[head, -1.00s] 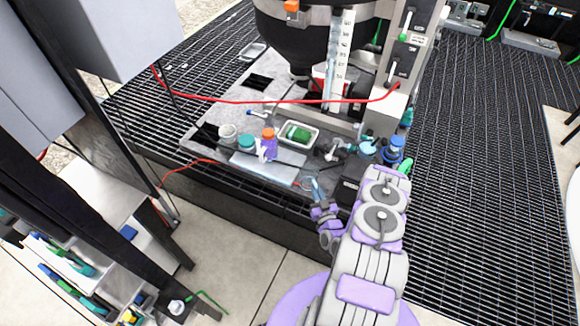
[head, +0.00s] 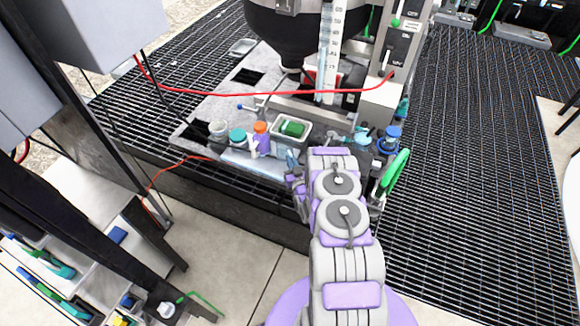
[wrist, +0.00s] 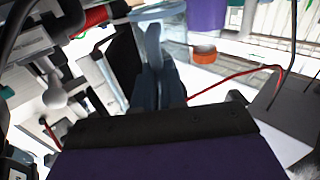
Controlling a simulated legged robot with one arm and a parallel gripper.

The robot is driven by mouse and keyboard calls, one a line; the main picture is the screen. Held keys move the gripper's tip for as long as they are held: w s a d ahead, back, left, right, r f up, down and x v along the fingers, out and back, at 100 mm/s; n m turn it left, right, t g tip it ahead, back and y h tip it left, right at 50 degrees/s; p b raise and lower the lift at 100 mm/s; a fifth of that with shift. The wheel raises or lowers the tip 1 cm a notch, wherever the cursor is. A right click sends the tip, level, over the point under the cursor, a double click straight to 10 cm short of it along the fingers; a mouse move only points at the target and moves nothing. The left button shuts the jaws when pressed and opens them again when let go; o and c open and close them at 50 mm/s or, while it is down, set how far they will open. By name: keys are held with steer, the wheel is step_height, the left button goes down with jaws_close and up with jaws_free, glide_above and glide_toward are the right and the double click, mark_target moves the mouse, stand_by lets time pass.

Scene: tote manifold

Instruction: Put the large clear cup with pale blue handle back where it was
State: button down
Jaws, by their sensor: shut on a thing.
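The large clear cup (wrist: 168,22) shows at the top of the wrist view, partly cut off by the picture's edge. Its pale blue handle (wrist: 152,48) points down toward my gripper (wrist: 158,88), which is shut on it. In the head view my gripper (head: 297,184) is at the front edge of the grey work plate, left of my arm. There my arm and gripper hide most of the cup, and I cannot make out its outline or whether it touches the plate.
A white tray with a green item (head: 292,128), an orange-capped bottle (head: 261,138), a teal-lidded jar (head: 237,137) and a white cup (head: 218,130) stand on the plate. A blue-capped bottle (head: 390,138) is at right. A red cable (head: 230,93) crosses behind; another (head: 165,168) hangs at front left.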

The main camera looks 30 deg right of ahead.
steer(key=shift+w+f, duration=0.1)
steer(key=shift+w, duration=0.45)
step_height(320, 180, down, 3)
steer(key=shift+s+f+b, duration=0.1)
steer(key=shift+f+b, duration=0.1)
steer(key=shift+b, duration=0.45)
steer(key=c, duration=1.2)
jaws_free()
